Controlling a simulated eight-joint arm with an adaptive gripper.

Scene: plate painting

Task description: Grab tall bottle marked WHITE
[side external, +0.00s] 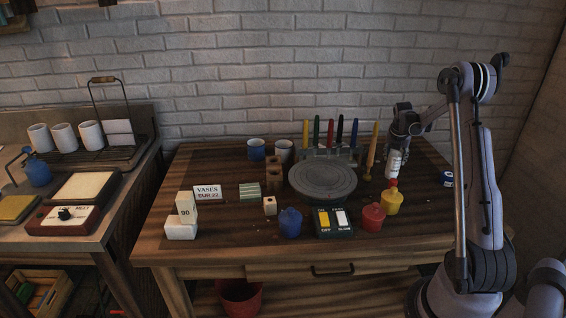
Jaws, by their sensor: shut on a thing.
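A tall white bottle (393,164) hangs at the right of the wooden table, with a marking on its side too small to read. My gripper (398,145) is above it, pointing down, shut on its upper part. The bottle is upright. Its top is hidden by my gripper. Its lower end is close to the top of a yellow bottle, and I cannot tell whether it is clear of the table.
A yellow bottle (392,201), a red jar (373,217) and a blue jar (290,222) stand along the front. A grey round turntable (322,179) is left of my gripper. A rack of coloured tools (330,154) stands behind. A switch box (333,223) sits in front.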

